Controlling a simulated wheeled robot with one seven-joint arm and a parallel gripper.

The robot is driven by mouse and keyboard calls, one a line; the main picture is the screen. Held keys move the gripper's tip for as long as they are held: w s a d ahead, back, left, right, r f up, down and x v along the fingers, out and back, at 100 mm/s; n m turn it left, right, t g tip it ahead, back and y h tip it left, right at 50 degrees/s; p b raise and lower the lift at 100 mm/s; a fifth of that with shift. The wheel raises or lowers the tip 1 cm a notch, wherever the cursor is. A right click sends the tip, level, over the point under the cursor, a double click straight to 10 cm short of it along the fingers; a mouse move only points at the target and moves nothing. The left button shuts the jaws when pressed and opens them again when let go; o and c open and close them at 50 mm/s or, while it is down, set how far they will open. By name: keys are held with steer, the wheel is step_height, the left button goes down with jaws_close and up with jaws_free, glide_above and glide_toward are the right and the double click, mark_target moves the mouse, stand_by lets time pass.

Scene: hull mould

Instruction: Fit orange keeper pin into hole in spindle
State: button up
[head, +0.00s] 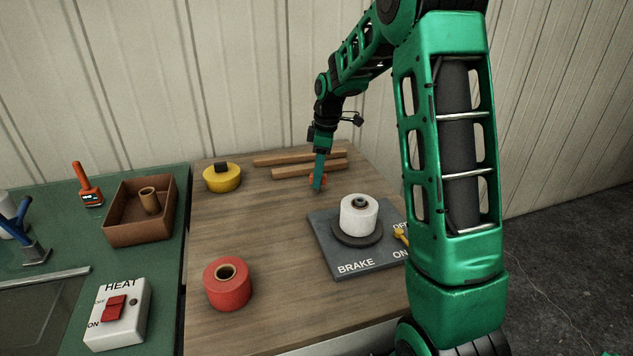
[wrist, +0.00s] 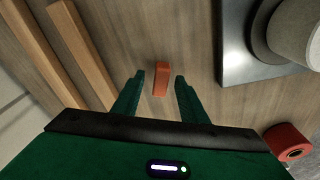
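The orange keeper pin (wrist: 161,80) lies on the wooden bench top. In the wrist view it sits between my gripper's (wrist: 160,76) two spread fingertips, with a gap on each side. In the head view my gripper (head: 318,187) points down at the pin (head: 322,180), partly covering it. The spindle (head: 359,202) shows as a dark tip in the middle of a white spool (head: 359,219) on the grey brake plate (head: 335,256). I cannot make out the hole in the spindle.
Two wooden strips (head: 308,169) lie behind my gripper. A yellow roll (head: 222,180) and a red roll (head: 228,285) stand to the left. A yellow lever (head: 400,234) is at the plate's right edge. A brown tray (head: 137,232) and heat switch (head: 117,314) are farther left. The bench middle is clear.

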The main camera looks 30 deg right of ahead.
steer(key=shift+f, duration=0.55)
jaws_close()
steer(key=shift+r, duration=0.15)
